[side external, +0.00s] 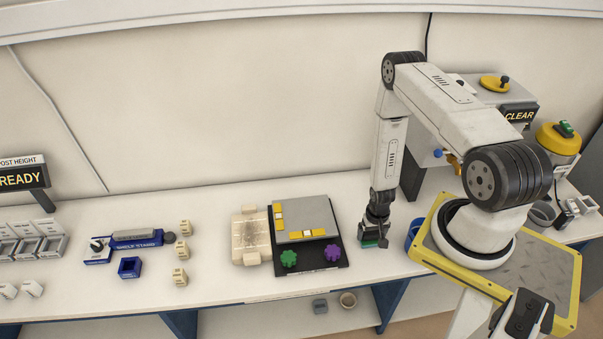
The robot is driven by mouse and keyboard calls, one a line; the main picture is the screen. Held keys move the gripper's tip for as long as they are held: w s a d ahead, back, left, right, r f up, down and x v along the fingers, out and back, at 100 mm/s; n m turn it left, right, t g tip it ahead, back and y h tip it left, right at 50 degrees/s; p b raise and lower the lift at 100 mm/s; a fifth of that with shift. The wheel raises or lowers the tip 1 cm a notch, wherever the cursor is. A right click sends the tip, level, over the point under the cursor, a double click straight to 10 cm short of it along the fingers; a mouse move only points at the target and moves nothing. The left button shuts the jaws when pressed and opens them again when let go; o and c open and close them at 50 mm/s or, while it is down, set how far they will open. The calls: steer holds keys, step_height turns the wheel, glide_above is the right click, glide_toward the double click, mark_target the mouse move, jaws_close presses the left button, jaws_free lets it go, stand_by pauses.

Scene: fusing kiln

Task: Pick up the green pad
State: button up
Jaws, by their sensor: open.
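A small dark green pad (369,244) shows low at the tip of my gripper (376,242), right of the black-based plate on the white bench. My gripper points straight down, close to the bench top, and its jaws are open. The fingers hide part of the pad, and I cannot tell whether it lies between them or just beside them. Whether the fingers touch it is too small to see.
A black base (338,262) with a grey plate, a green gear (289,258) and a purple gear (333,252) stands just left of my gripper. A blue cup (413,232) stands close on the right. Cream blocks (182,250) and a blue stand (136,239) are farther left.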

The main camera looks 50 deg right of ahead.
stand_by(0.5)
steer(key=c, duration=1)
steer(key=shift+o, duration=0.2)
steer(key=shift+r, duration=0.15)
steer(key=shift+r, duration=0.75)
steer(key=s+a+r, duration=0.7)
steer(key=s+r, duration=0.4)
steer(key=s, duration=0.1)
